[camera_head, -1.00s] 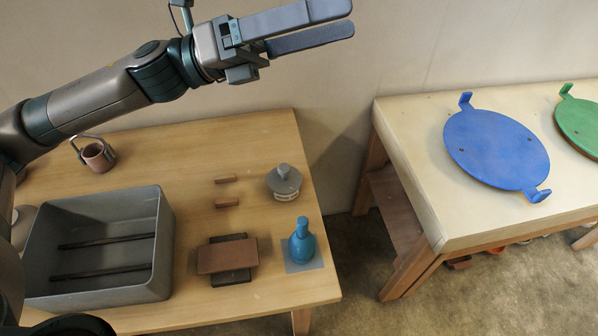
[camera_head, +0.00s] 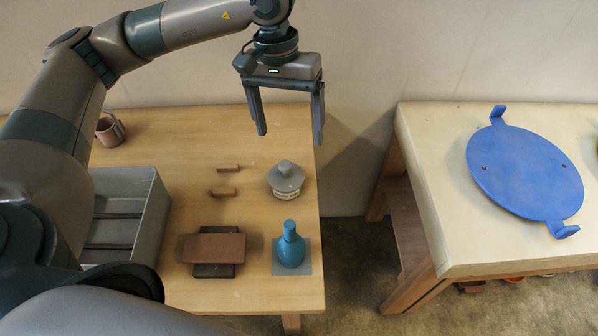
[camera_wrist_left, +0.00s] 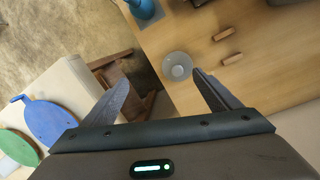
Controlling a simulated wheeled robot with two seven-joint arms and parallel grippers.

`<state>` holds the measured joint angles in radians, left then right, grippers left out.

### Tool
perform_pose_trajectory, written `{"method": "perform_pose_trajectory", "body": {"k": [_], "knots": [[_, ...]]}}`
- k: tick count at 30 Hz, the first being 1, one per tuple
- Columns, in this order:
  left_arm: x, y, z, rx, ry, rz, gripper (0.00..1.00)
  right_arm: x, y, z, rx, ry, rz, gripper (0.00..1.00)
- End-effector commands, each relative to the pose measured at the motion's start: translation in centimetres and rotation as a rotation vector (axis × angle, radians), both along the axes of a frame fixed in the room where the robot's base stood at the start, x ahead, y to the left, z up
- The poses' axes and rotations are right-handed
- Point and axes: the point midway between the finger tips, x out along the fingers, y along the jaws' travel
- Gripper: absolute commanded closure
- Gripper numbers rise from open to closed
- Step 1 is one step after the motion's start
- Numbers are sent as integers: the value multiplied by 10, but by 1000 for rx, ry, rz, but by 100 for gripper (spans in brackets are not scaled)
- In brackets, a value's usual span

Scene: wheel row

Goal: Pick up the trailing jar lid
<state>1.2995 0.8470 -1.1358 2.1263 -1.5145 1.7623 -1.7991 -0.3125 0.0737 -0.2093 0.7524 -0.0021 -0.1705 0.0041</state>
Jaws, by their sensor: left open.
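A grey jar lid (camera_head: 286,173) with a round knob sits on a pale, low jar (camera_head: 286,193) near the right edge of the wooden table (camera_head: 255,290). In the left wrist view the lid (camera_wrist_left: 177,66) shows from above, just beyond the fingertips and nearer the right-hand finger. My left gripper (camera_head: 291,136) is open and empty, with its fingers pointing down. It is above and behind the lid in the head view, apart from it. My right gripper is not in view.
A blue bottle (camera_head: 290,248) stands on a grey square in front of the jar. Two small wooden blocks (camera_head: 224,192) lie left of it. A brown board (camera_head: 214,247), a grey crate (camera_head: 152,228) and a mug (camera_head: 110,130) are further left. A second table holds a blue disc (camera_head: 525,172).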

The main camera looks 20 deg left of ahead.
Motion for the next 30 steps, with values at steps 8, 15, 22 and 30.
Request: {"method": "perform_pose_trajectory", "body": {"k": [8, 15, 22, 30], "knots": [[16, 27, 0, 122, -56, -30, 17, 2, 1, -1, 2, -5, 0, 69], [15, 27, 0, 120, -55, -29, 17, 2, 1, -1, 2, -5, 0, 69], [15, 27, -7, 119, -52, -29, 17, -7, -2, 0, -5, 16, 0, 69], [15, 27, -38, 119, -51, -28, 17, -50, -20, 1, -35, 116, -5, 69]]}}
